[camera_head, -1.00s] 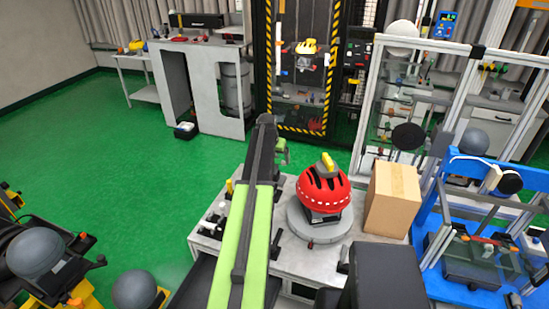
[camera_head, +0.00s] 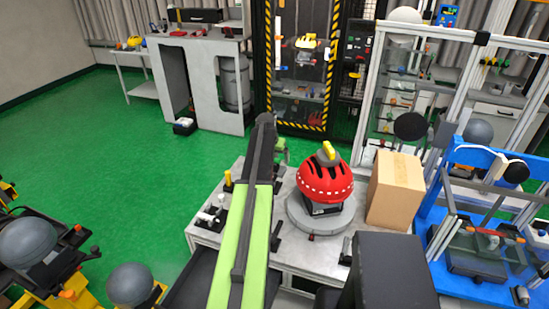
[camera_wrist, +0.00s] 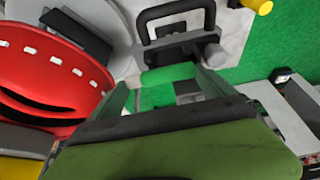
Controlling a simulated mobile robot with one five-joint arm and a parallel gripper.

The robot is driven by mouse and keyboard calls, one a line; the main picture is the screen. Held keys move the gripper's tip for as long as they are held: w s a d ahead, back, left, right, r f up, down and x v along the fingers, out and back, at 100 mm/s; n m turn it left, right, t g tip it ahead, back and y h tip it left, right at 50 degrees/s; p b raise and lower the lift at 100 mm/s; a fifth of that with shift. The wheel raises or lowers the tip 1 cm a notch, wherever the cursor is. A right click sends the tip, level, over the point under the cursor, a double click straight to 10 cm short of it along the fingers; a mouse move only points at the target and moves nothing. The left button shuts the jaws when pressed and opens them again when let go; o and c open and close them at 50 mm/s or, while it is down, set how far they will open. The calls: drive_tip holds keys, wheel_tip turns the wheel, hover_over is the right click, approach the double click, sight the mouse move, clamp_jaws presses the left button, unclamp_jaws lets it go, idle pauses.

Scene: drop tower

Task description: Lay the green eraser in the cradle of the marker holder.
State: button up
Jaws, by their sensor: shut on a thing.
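The green eraser (camera_wrist: 168,73) shows in the wrist view as a light green bar between the fingertips of my gripper (camera_wrist: 166,84). My gripper is shut on it and holds it over the grey workbench. In the head view my gripper (camera_head: 281,150) is mostly hidden behind my arm. I cannot make out the marker holder or its cradle for sure. A black handle-shaped fixture (camera_wrist: 176,20) with a grey knob lies just beyond the eraser in the wrist view. A yellow upright piece (camera_head: 228,178) stands at the bench's left edge.
A red helmet (camera_head: 325,181) sits on a round grey base (camera_head: 318,221) on the workbench (camera_head: 205,238), right of my arm. A cardboard box (camera_head: 396,188) stands farther right, beside a blue-framed rig (camera_head: 425,205). Green floor (camera_head: 130,165) lies open to the left.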

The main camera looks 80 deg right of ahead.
drive_tip(key=shift+f, duration=0.3)
drive_tip(key=o, duration=0.8)
drive_tip(key=shift+r, duration=0.1)
wheel_tip(320, 180, up, 7)
drive_tip(key=p, duration=0.6)
drive_tip(key=shift+p, duration=0.4)
drive_tip(key=shift+w, duration=0.15)
